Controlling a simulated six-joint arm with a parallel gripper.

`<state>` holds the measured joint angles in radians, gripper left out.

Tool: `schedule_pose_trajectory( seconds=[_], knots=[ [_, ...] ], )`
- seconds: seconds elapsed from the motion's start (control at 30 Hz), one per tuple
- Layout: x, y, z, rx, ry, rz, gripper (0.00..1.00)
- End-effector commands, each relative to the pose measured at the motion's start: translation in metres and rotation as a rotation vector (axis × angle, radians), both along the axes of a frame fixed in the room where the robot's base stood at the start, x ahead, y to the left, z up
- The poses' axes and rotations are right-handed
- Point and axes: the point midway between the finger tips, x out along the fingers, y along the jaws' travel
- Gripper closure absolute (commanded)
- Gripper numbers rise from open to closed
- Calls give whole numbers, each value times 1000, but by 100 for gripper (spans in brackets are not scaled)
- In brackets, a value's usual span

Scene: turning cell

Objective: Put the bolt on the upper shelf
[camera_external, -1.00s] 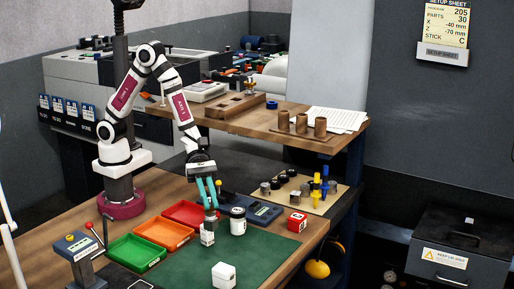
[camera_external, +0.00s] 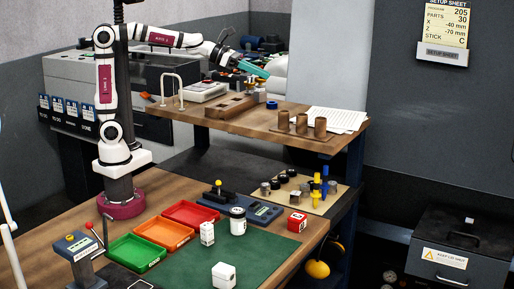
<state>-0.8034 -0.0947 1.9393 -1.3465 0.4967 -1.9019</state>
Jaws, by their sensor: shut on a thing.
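My gripper (camera_external: 262,72) with its teal fingers is raised above the back part of the upper shelf (camera_external: 235,121), pointing right and slightly down. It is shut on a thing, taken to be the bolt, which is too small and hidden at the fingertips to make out. The upper shelf is a wooden board behind the green work mat. The fingers appear clear of the shelf top.
On the shelf are a wooden block (camera_external: 230,107), three brown cylinders (camera_external: 301,123), a blue ring (camera_external: 271,105), papers (camera_external: 335,119) and a pale wire arch (camera_external: 180,85). Below stand red (camera_external: 192,213), orange (camera_external: 163,233) and green (camera_external: 135,253) trays and a white jar (camera_external: 237,222).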

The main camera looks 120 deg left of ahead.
Motion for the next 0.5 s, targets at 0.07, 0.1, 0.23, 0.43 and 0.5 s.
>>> schedule_pose_trajectory(
  seconds=[0.07,0.1,0.23,0.43,0.5],
  knots=[
    [-5,9,2,-1,1,19,100],
    [-8,16,-2,-4,2,24,100],
    [-20,54,-26,-7,3,28,100],
    [-34,103,-58,-5,2,22,100],
    [-36,111,-62,-3,1,20,100]
  ],
)
